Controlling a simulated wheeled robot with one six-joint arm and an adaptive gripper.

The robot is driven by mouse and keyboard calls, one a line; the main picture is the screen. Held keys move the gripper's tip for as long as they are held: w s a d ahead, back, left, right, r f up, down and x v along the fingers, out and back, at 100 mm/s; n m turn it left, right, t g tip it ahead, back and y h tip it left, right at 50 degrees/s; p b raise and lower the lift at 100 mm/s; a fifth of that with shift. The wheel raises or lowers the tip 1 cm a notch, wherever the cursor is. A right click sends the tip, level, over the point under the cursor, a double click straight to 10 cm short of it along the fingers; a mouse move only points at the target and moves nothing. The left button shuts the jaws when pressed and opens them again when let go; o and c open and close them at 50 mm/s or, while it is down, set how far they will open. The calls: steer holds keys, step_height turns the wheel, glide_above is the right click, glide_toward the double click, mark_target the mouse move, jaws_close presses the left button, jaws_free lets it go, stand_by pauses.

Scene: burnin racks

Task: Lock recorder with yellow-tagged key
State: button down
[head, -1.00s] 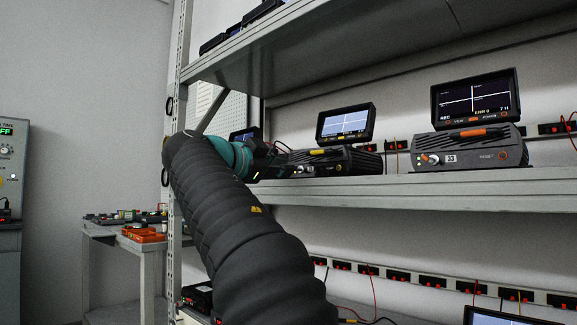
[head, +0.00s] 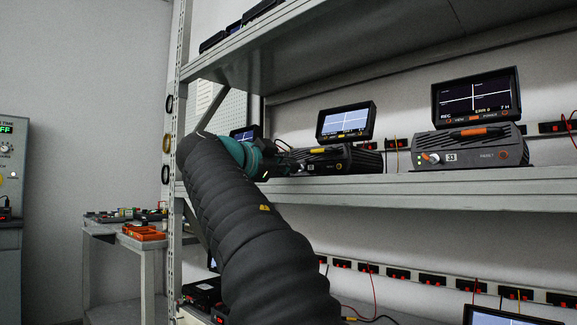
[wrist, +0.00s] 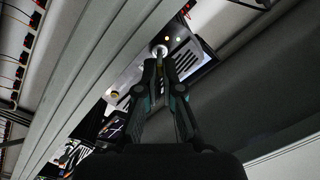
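The recorder (head: 352,161) stands on the middle shelf, under a pale lit screen (head: 345,121). A bar with a yellow band (head: 326,150) lies on its top. My gripper (head: 290,162) is at the left end of its front. In the wrist view my gripper (wrist: 160,66) has its fingers drawn close together, pointing at the recorder's front panel (wrist: 128,77). A small bright metal piece, seemingly the key in its lock (wrist: 160,51), shows between the fingertips. The fingers appear shut on it. They hide most of the key, and I cannot make out its yellow tag.
A second recorder (head: 468,147), marked 33, stands to the right on the same shelf (head: 440,190), with its screen above. The upper shelf (head: 330,45) overhangs the recorders. A side bench (head: 150,247) with an orange item stands at left.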

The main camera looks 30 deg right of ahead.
steer(key=shift+n, duration=0.3)
steer(key=shift+w+a+r+n+p, duration=0.15)
steer(key=shift+n+p, duration=0.7)
steer(key=shift+n, duration=2)
steer(key=shift+w+f+n+p, duration=0.1)
steer(key=shift+n+p, duration=0.7)
steer(key=shift+n, duration=2)
steer(key=shift+w+a+r+n+p, duration=0.15)
steer(key=shift+n+p, duration=0.7)
steer(key=shift+n, duration=2)
steer(key=shift+d+f, duration=0.1)
steer(key=shift+f, duration=0.05)
steer(key=c, duration=1.6)
jaws_free()
